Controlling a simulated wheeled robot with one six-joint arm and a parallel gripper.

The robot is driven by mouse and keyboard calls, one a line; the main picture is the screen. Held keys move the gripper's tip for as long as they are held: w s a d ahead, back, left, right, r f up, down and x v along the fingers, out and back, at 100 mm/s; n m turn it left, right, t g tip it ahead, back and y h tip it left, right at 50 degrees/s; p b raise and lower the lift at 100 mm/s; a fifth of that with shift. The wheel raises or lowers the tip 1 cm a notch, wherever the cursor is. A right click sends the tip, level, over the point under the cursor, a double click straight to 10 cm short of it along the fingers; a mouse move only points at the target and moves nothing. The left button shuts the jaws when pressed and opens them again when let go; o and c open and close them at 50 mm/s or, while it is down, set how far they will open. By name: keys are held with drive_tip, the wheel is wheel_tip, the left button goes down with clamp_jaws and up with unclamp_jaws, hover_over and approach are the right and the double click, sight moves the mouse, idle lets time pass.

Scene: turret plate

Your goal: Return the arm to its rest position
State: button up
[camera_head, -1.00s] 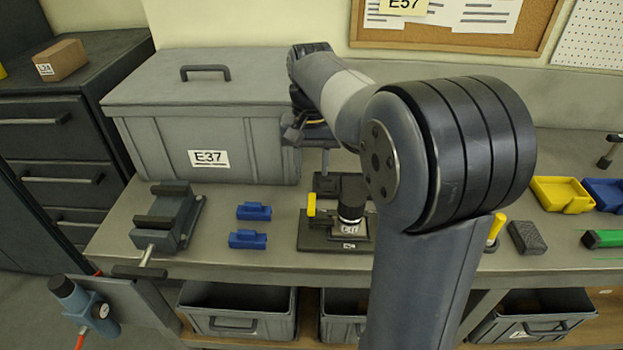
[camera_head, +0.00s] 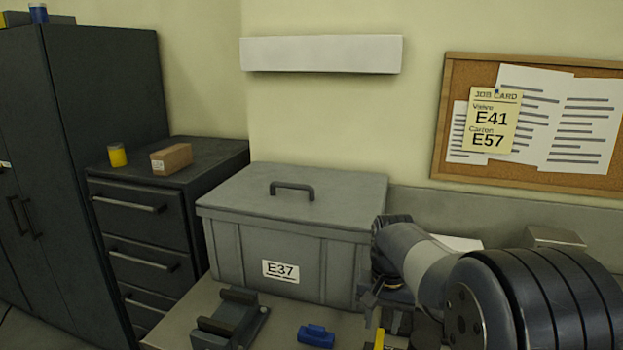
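My arm rises at the lower right of the head view, with its large dark joint near the right edge. My gripper (camera_head: 372,300) hangs at the arm's far end, just right of the grey lidded bin marked E37 (camera_head: 225,250). Only a small dark part of the gripper shows, and its fingertips are not clear. I cannot tell whether it is open or shut.
A drawer cabinet (camera_head: 140,240) stands at left with a brown box (camera_head: 171,159) and yellow can (camera_head: 117,155). A job card (camera_head: 491,122) hangs on the corkboard.

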sight(379, 339)
wheel_tip(379, 339, down, 4)
drive_tip(key=shift+r, duration=0.1)
idle(0.4)
wheel_tip(379, 339, up, 11)
wheel_tip(379, 339, down, 11)
drive_tip(key=shift+f, duration=0.15)
drive_tip(key=n, duration=0.5)
drive_tip(key=shift+n, duration=0.3)
drive_tip(key=shift+n+b, duration=0.45)
drive_tip(key=shift+n, duration=1.55)
drive_tip(key=shift+s, duration=0.1)
